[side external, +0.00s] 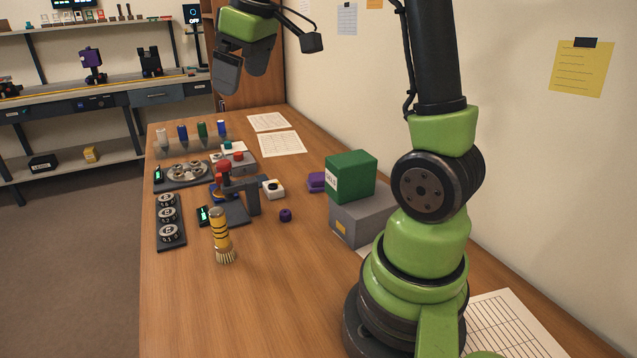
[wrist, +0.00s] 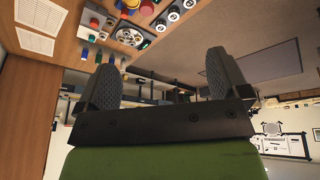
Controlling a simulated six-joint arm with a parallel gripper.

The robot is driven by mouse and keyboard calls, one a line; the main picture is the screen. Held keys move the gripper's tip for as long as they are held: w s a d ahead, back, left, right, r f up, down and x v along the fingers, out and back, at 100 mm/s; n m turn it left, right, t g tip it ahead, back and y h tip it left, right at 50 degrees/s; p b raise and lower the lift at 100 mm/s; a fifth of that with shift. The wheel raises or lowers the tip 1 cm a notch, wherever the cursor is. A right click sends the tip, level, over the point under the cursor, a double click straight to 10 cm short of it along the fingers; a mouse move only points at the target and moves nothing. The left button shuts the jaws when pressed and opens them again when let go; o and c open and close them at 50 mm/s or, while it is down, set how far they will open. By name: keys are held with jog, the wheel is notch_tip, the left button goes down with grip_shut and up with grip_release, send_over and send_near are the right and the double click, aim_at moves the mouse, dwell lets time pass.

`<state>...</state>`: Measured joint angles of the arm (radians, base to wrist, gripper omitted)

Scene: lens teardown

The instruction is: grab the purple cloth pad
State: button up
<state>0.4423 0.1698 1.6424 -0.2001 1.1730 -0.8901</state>
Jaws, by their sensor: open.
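A purple pad (side external: 317,181) lies on the wooden table in the side external view, just left of the green box, which partly hides it. I cannot make it out in the wrist view. My gripper (side external: 243,74) is open and empty, high above the far part of the table and well away from the pad. Its two dark, spread fingers also show in the wrist view (wrist: 163,78), with nothing between them.
A green box (side external: 351,176) sits on a grey box (side external: 361,217) beside the pad. A white block (side external: 273,189), a small dark purple knob (side external: 285,215), a black press stand (side external: 240,190) and an upright yellow brush (side external: 221,235) stand nearby. The table's front is mostly clear.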

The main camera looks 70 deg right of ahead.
jog(key=w+d+f+n+g, duration=0.2)
jog(key=d+f, duration=0.3)
jog(key=d, duration=0.4)
jog(key=n+g, duration=0.2)
jog(key=n, duration=0.2)
send_over(319, 176)
jog(key=shift+y, duration=0.3)
jog(key=f, duration=2)
jog(key=shift+w+d+f, duration=0.15)
jog(key=shift+d+f, duration=0.1)
jog(key=shift+m, duration=0.3)
jog(key=shift+a+f, duration=0.15)
jog(key=shift+f, duration=1.4)
jog(key=shift+a+f, duration=0.1)
jog(key=shift+f, duration=1.4)
jog(key=c, duration=1)
